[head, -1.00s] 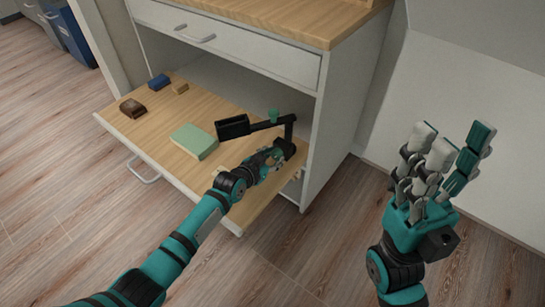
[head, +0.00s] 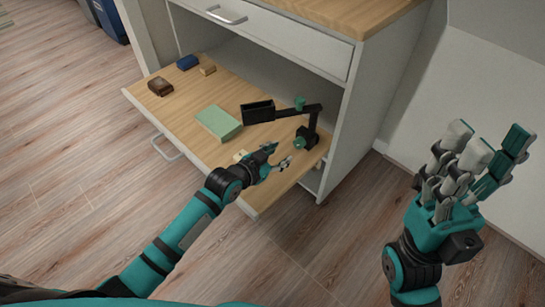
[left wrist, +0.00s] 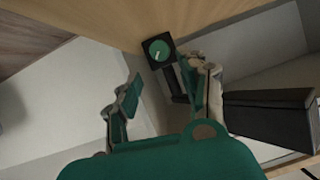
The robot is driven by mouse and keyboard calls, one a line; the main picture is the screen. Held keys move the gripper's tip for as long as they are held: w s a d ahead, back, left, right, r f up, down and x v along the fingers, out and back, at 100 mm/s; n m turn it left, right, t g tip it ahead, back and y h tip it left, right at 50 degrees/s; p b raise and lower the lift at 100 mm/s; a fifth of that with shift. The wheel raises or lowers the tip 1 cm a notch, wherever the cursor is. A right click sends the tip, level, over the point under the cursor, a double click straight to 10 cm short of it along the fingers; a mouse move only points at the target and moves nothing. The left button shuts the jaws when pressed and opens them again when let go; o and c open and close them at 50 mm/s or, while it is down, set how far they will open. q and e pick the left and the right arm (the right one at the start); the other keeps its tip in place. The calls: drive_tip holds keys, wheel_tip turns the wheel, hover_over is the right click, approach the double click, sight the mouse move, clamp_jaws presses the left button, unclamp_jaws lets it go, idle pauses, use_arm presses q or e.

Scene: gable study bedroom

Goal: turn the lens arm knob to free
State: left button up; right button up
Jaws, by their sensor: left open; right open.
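The black lens arm (head: 285,113) stands on the right part of the pull-out wooden board, its black box-like head (head: 258,112) reaching left. A green knob (head: 299,143) sits low on its base, and a small green piece (head: 299,102) is on top of the arm. In the left wrist view the round green knob (left wrist: 159,49) shows a white mark on a black square. My left gripper (head: 281,157) is open and empty, just in front of the base, apart from the knob. My right gripper (head: 488,145) is open and empty, raised over the floor at right.
A pale green block (head: 219,122) lies on the wooden board (head: 185,105) left of the lens arm. A brown block (head: 160,86), a blue block (head: 187,62) and a small tan block (head: 208,70) lie further left.

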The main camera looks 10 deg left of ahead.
use_arm(q)
drive_tip(key=shift+v, duration=1.4)
